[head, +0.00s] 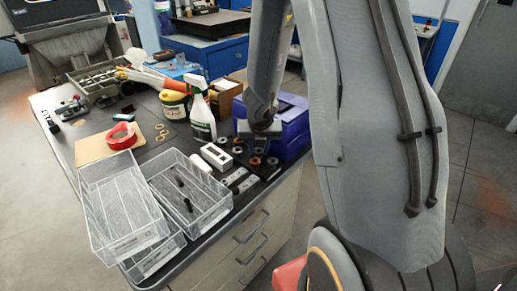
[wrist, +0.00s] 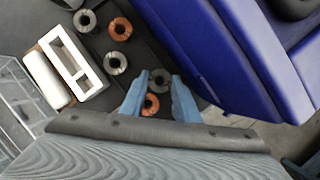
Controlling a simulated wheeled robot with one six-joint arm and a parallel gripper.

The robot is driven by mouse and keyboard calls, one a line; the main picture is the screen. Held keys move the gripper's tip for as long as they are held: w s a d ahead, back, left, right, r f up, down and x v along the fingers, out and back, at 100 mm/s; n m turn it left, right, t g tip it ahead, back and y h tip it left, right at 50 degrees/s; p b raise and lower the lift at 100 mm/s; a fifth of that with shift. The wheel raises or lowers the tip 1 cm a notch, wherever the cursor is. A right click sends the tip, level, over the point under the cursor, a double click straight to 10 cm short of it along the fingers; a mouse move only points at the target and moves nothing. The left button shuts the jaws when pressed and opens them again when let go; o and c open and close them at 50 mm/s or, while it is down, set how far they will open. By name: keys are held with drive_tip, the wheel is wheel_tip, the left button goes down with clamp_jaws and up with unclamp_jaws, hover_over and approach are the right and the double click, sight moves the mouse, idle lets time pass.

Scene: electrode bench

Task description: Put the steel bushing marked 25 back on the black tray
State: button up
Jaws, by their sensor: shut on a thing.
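My gripper (wrist: 159,78) is shut on a grey steel bushing (wrist: 159,75), which sits between its two blue fingertips in the wrist view. I cannot read any number on it. In the head view my gripper (head: 260,143) is low over the bench corner, beside the blue bin. A copper-coloured bushing (wrist: 150,104) lies just behind the held one, between the fingers. Other bushings, grey (wrist: 115,63) and copper (wrist: 120,29), lie on a dark surface (wrist: 97,42). I cannot tell how much of this surface is the black tray, or whether the held bushing touches it.
The blue bin (wrist: 195,40) stands close to the right of my gripper. A white slotted block (wrist: 75,62) lies to the left. Clear trays (head: 190,192), a spray bottle (head: 201,112) and red tape (head: 121,135) stand farther left on the bench.

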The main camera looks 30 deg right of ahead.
idle(0.3)
drive_tip(key=o, duration=1.2)
drive_tip(key=p+v, duration=0.5)
drive_tip(key=v, duration=0.2)
drive_tip(key=shift+s+r, duration=0.2)
drive_tip(key=shift+r, duration=0.1)
drive_tip(key=shift+r+p, duration=0.1)
drive_tip(key=shift+p, duration=0.25)
wheel_tip(320, 180, up, 5)
drive_tip(key=p, duration=0.6)
